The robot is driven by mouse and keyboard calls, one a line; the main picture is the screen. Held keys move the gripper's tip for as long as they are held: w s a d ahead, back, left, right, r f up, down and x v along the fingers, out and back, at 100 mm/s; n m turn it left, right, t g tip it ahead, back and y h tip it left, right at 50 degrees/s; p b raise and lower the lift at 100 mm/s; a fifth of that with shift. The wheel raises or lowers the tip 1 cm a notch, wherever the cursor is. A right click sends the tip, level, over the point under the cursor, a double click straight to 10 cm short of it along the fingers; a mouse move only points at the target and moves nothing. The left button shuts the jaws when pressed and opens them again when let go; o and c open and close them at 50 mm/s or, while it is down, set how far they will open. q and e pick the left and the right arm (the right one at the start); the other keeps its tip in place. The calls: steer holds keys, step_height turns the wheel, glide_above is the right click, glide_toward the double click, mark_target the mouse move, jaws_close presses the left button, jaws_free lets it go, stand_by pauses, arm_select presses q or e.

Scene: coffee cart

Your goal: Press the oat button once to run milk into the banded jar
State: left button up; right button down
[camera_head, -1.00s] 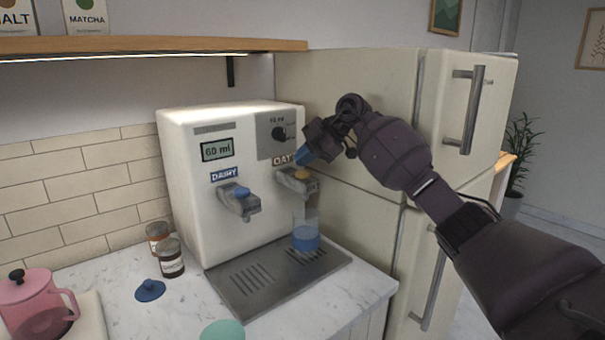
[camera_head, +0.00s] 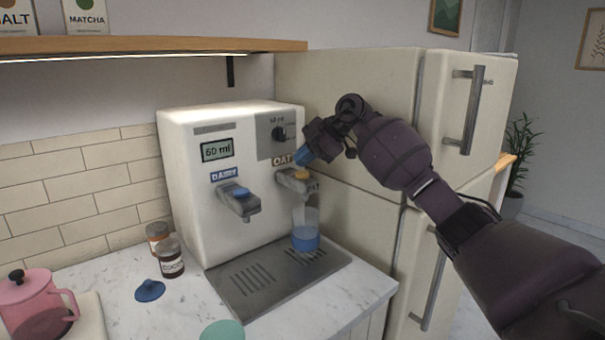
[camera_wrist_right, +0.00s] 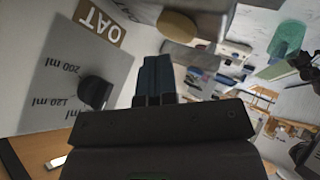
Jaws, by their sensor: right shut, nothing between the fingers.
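The white milk machine (camera_head: 225,215) stands against the tiled wall, its display reading 60 ml. The oat button (camera_head: 301,174) is a yellow-orange cap on the right spout, near the OAT label (camera_head: 283,160); the button also shows in the wrist view (camera_wrist_right: 178,26). A clear jar (camera_head: 305,228), blue in its lower part, stands upright under that spout; I cannot tell band from contents. My right gripper (camera_head: 301,157) is shut and empty, its blue fingertips just above the oat button, seemingly apart from it. The fingers also show in the wrist view (camera_wrist_right: 153,75). My left gripper is out of view.
The dairy button (camera_head: 241,191) is blue, on the left spout. A dial (camera_head: 279,134) sits above the OAT label. The fridge (camera_head: 350,220) stands close on the right. Brown jars (camera_head: 171,258), a blue lid (camera_head: 150,290) and a pink pot (camera_head: 30,300) are at left.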

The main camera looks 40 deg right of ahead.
stand_by(0.4)
stand_by(0.4)
steer(key=shift+f, duration=0.35)
steer(key=shift+f, duration=0.2)
stand_by(0.4)
steer(key=shift+f+p, duration=0.35)
steer(key=shift+f, duration=0.05)
stand_by(0.6)
steer(key=shift+r+p, duration=0.7)
steer(key=shift+r, duration=0.3)
